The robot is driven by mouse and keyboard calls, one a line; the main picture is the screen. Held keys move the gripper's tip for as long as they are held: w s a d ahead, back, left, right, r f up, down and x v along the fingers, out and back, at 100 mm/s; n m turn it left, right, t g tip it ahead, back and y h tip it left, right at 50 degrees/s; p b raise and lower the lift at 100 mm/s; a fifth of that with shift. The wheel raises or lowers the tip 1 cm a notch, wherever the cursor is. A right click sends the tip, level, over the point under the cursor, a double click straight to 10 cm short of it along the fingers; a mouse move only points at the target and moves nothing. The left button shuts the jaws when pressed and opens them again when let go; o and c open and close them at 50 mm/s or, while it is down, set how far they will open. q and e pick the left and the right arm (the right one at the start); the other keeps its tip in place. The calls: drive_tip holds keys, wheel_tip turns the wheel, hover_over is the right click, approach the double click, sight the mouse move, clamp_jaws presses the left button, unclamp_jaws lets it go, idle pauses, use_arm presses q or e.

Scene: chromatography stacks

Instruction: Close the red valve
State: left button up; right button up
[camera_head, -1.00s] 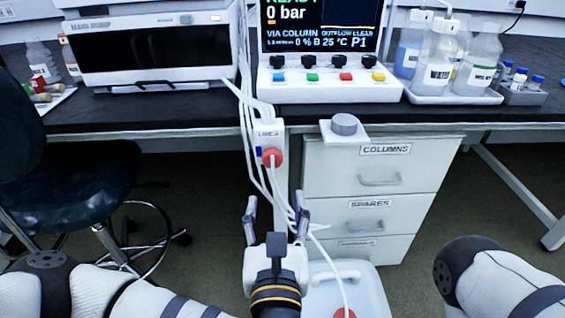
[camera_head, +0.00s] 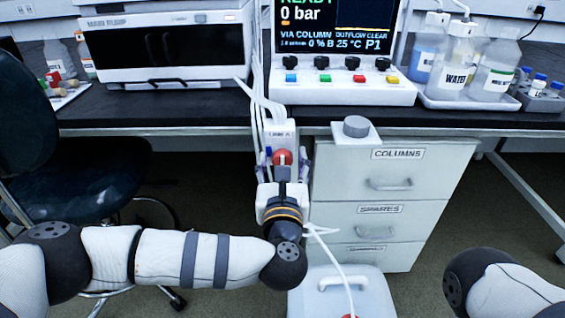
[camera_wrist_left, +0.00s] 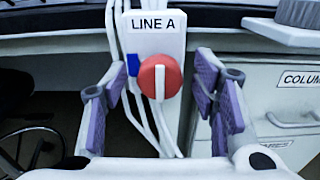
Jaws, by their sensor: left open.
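The red valve is a round red knob (camera_head: 281,157) with a white bar across its face. It sits on a white block labelled LINE A (camera_head: 277,133) below the bench edge. In the left wrist view the knob (camera_wrist_left: 160,76) is near the middle, its white bar upright, with a blue piece (camera_wrist_left: 132,65) at its left. My left gripper (camera_head: 284,170) is open, its purple-padded fingers on either side of the knob in the picture. In the wrist view a gap shows between each finger and the knob (camera_wrist_left: 163,97). My right gripper is out of view.
White tubes (camera_head: 265,95) hang from the bench beside the valve. A white drawer cabinet (camera_head: 395,185) with a grey knob (camera_head: 356,126) on a ledge stands to the right. A white container (camera_head: 375,290) is below. A dark chair (camera_head: 85,180) is at left.

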use_arm(q)
drive_tip(key=c, duration=1.1)
drive_tip(key=shift+c, duration=0.2)
drive_tip(key=shift+m, duration=0.4)
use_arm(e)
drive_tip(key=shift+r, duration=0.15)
use_arm(q)
drive_tip(key=m+p, duration=0.1)
drive_tip(key=m, duration=0.3)
drive_tip(key=shift+d+r+p, duration=0.1)
drive_tip(key=shift+p, duration=0.25)
drive_tip(key=m+p, duration=0.1)
drive_tip(key=m, duration=0.3)
drive_tip(key=shift+m+p, duration=0.3)
drive_tip(key=m+p, duration=0.1)
drive_tip(key=m, duration=0.4)
drive_tip(key=shift+d+p, duration=0.1)
drive_tip(key=shift+p, duration=0.25)
drive_tip(key=shift+f+m+p, duration=0.15)
drive_tip(key=shift+m+p, duration=0.1)
drive_tip(key=shift+m, duration=0.6)
drive_tip(key=shift+f+m+p, duration=0.15)
drive_tip(key=shift+m+p, duration=0.05)
drive_tip(key=shift+m, duration=0.65)
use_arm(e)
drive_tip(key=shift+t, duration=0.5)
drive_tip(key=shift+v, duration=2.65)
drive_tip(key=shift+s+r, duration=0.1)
